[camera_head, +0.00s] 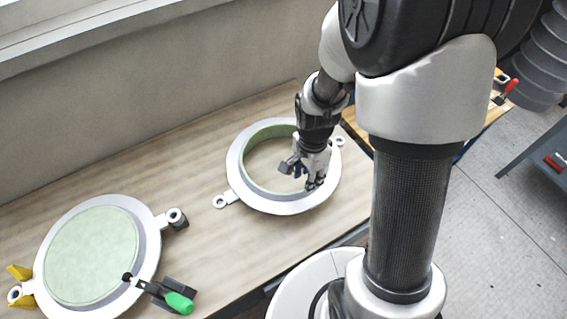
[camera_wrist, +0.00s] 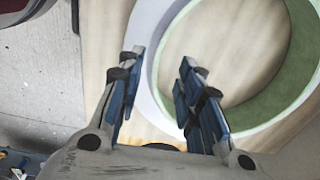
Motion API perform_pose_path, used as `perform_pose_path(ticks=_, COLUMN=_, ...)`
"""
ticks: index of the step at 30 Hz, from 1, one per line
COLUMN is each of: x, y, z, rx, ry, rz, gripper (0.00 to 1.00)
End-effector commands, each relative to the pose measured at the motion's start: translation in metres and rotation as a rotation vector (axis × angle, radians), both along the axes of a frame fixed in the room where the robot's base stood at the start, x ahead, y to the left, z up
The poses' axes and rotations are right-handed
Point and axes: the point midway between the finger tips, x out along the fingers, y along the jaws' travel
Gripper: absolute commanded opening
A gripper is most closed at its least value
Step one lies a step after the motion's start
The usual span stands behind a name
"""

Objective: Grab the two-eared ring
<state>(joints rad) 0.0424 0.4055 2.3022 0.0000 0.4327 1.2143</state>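The two-eared ring (camera_head: 234,170) lies flat on the wooden table, a white flange around a pale green inner wall. One ear (camera_head: 221,201) sticks out at its lower left and the other (camera_head: 339,141) at its upper right. My gripper (camera_head: 302,178) is over the ring's right front side, pointing down. In the wrist view my gripper (camera_wrist: 161,60) is open and empty, with the ring's white rim (camera_wrist: 155,98) passing between the two fingers. The right finger appears over the opening, the left one by the outer edge. I cannot tell how high the tips are.
A round mould (camera_head: 90,255) with a pale green disc lies at the left of the table (camera_head: 180,165), with a green-handled clamp (camera_head: 178,301) at its front right. A wall stands behind. The table between ring and mould is clear.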

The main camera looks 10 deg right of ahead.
Motion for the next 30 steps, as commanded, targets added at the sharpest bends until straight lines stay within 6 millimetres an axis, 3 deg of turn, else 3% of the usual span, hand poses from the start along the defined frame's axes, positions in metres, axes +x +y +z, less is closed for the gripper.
perform_pose_path(ticks=9, x=-0.002, y=-0.001, z=-0.046, rx=0.001, ry=0.003, rz=0.000, gripper=0.33)
perform_pose_path(ticks=17, x=-0.001, y=-0.001, z=-0.048, rx=0.001, ry=0.001, rz=0.000, gripper=0.33)
perform_pose_path(ticks=30, x=-0.001, y=-0.001, z=-0.048, rx=0.001, ry=0.001, rz=0.000, gripper=0.04)
